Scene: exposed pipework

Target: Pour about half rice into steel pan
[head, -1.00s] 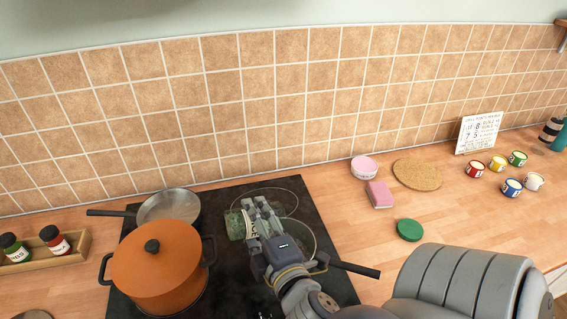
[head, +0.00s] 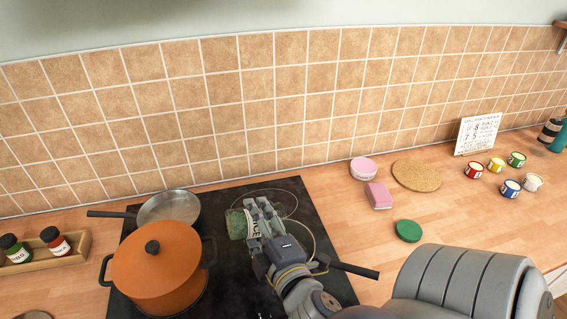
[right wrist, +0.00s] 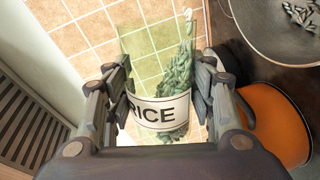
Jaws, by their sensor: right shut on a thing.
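My right gripper (head: 263,220) is shut on a clear, greenish jar (head: 237,223) labelled RICE, held tilted over the hob. In the right wrist view the jar (right wrist: 150,65) sits between both fingers (right wrist: 165,95), with grains gathered along its right side. A pan with a dark handle (head: 355,270) lies below my right gripper, largely hidden by it. The right wrist view shows a grey pan (right wrist: 265,35) with some grains in it, beside the orange pot. A shallow steel pan (head: 168,207) stands at the back left of the hob. My left gripper is out of view.
An orange lidded pot (head: 157,268) stands at the front left of the hob (head: 225,272). A green round lid (head: 408,231), a pink sponge (head: 379,196) and a cork mat (head: 416,175) lie on the counter at right. A spice rack (head: 60,256) stands at left.

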